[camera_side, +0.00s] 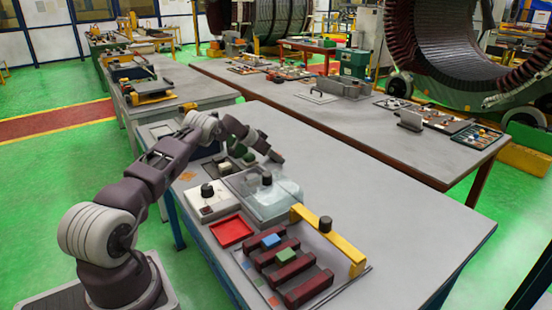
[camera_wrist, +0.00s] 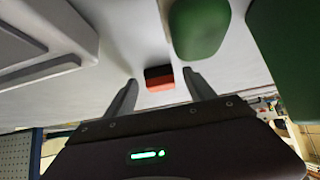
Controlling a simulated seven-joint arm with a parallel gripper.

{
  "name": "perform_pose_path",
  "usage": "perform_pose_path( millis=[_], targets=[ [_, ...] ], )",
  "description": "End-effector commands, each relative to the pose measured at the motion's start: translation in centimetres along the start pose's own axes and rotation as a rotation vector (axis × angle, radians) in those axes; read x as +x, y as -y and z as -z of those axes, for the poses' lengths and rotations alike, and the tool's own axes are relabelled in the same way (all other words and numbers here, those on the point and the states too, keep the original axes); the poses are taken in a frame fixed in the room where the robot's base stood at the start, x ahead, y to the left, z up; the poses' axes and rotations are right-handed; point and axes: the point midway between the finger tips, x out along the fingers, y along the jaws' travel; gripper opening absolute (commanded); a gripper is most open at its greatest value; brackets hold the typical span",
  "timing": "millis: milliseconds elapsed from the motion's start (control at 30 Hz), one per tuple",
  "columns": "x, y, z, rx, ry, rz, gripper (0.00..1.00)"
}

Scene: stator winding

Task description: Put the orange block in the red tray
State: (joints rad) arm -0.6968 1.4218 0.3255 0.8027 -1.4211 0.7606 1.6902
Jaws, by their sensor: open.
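The orange block (camera_wrist: 158,78), with a dark side, shows in the wrist view between and just beyond the fingertips of my gripper (camera_wrist: 160,77). The fingers are open, one on each side of it, with gaps between; nothing is held. I cannot make out the block in the side view. There my gripper (camera_side: 275,157) is over the far part of the near table, and its fingers are too small to tell. The red tray (camera_side: 231,231) lies empty on the table's left side, well nearer the camera than my gripper.
Green rounded objects (camera_wrist: 198,28) stand close beside the right finger. A grey raised box (camera_wrist: 40,45) is at the left. In the side view, a clear cover (camera_side: 270,200), a yellow bar (camera_side: 330,240) and a dark red rack (camera_side: 290,270) with blue and green blocks stand around the tray.

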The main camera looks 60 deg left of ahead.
Motion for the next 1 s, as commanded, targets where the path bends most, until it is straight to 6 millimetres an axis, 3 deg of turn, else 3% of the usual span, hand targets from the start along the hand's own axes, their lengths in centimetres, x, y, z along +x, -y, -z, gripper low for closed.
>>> perform_pose_path(
  millis=[67, 300, 400, 667, 1000],
  targets=[
    [0.0, 0.0, 0.0, 0.000, 0.000, 0.000, 0.62],
    [0.0, 0.0, 0.0, 0.000, 0.000, 0.000, 0.15],
    [-0.1, 0.0, 0.0, 0.000, 0.000, 0.001, 0.00],
    [-0.7, 0.1, 0.7, 0.001, -0.002, 0.002, 0.00],
    [-6.2, 0.1, 6.2, 0.002, -0.002, 0.003, 0.00]
  ],
)
